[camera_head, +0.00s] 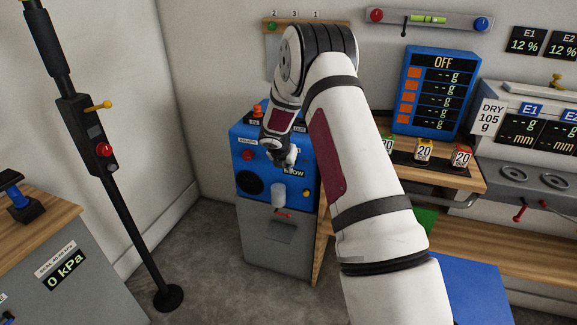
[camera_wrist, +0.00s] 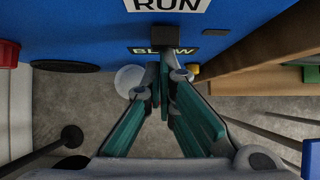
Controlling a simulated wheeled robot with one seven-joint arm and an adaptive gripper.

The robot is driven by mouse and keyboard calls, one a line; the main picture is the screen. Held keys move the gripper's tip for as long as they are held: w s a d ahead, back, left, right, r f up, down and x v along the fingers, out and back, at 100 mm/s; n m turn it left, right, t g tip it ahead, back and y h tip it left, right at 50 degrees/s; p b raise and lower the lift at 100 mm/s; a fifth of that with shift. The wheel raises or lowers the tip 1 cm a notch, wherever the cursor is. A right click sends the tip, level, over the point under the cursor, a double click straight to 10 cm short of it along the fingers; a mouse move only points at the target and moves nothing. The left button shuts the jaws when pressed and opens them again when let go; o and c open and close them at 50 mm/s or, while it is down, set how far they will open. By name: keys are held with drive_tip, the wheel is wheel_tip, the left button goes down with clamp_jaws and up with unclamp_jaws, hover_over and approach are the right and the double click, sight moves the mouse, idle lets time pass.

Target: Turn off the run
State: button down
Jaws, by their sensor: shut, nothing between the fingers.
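The RUN label (camera_wrist: 168,5) is on the blue front of a machine (camera_head: 246,168), at the top of the wrist view. Below it is a black block-like part (camera_wrist: 180,34), perhaps the switch, just above the partly covered BLOW label (camera_wrist: 143,51). My gripper (camera_wrist: 164,72) is shut and empty, its tips over the BLOW label and close under the black part. Whether they touch it I cannot tell. In the head view my gripper (camera_head: 288,160) is at the machine's front, just above the BLOW label (camera_head: 294,172), and the RUN label is hidden by it.
A red knob (camera_head: 247,155), a black round opening (camera_head: 249,183), a whitish cup-like part (camera_head: 278,196) and a yellow knob (camera_head: 306,192) are on the machine's front. A wooden bench (camera_head: 470,178) stands to the right. A black pole (camera_head: 132,210) stands left, with bare floor between.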

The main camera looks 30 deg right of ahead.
drive_tip(key=shift+r, duration=0.1)
drive_tip(key=shift+r+p, duration=0.7)
drive_tip(key=shift+r, duration=0.05)
drive_tip(key=shift+a, duration=0.1)
